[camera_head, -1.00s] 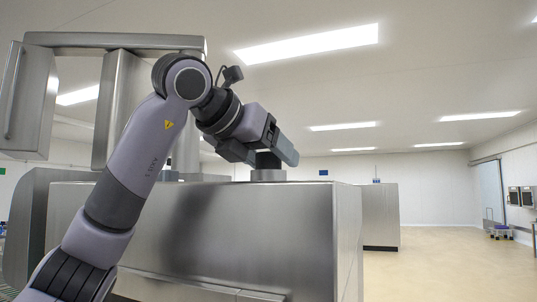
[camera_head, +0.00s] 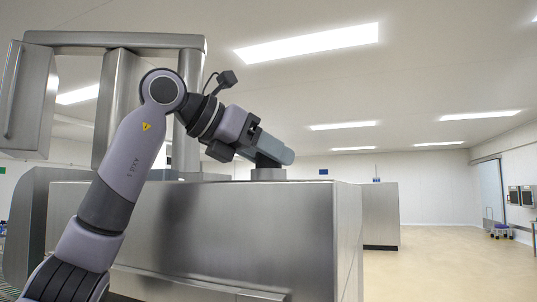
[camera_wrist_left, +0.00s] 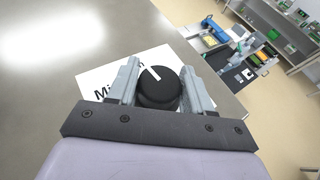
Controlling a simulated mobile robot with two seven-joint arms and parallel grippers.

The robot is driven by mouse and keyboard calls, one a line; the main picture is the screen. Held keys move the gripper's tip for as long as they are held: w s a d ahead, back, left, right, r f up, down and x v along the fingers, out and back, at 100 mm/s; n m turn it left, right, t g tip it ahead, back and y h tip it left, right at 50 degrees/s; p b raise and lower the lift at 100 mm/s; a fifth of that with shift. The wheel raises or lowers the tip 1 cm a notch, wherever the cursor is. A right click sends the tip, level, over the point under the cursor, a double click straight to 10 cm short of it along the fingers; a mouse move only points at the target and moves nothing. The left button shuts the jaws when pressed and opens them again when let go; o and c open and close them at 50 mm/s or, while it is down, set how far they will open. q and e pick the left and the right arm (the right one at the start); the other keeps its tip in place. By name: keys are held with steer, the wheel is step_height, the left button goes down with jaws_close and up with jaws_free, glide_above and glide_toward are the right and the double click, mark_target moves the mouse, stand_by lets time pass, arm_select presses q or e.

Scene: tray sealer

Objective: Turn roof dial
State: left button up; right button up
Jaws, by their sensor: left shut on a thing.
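The roof dial is a round black knob (camera_wrist_left: 160,88) with a white pointer line, seen in the left wrist view on the flat metal roof. Its grey base (camera_head: 268,174) shows in the head view on top of the steel machine housing (camera_head: 235,225). My left gripper (camera_head: 270,153) reaches over the roof from the left and is shut on the dial. In the left wrist view its two fingers (camera_wrist_left: 156,74) stand on either side of the knob. A white label (camera_wrist_left: 105,84) with black lettering lies under the dial, partly hidden by the fingers. My right gripper is not in view.
A steel frame with a hanging panel (camera_head: 28,100) stands on the left behind my arm. A second steel cabinet (camera_head: 380,215) stands beyond the machine. The left wrist view shows shelves and equipment (camera_wrist_left: 245,55) further off.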

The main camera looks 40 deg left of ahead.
arm_select(q)
steer(key=shift+m+g+h, duration=0.5)
steer(key=shift+m+h, duration=0.3)
steer(key=shift+r, duration=0.1)
steer(key=o, duration=1)
steer(key=shift+c, duration=0.2)
steer(key=v, duration=0.7)
steer(key=shift+a, duration=0.15)
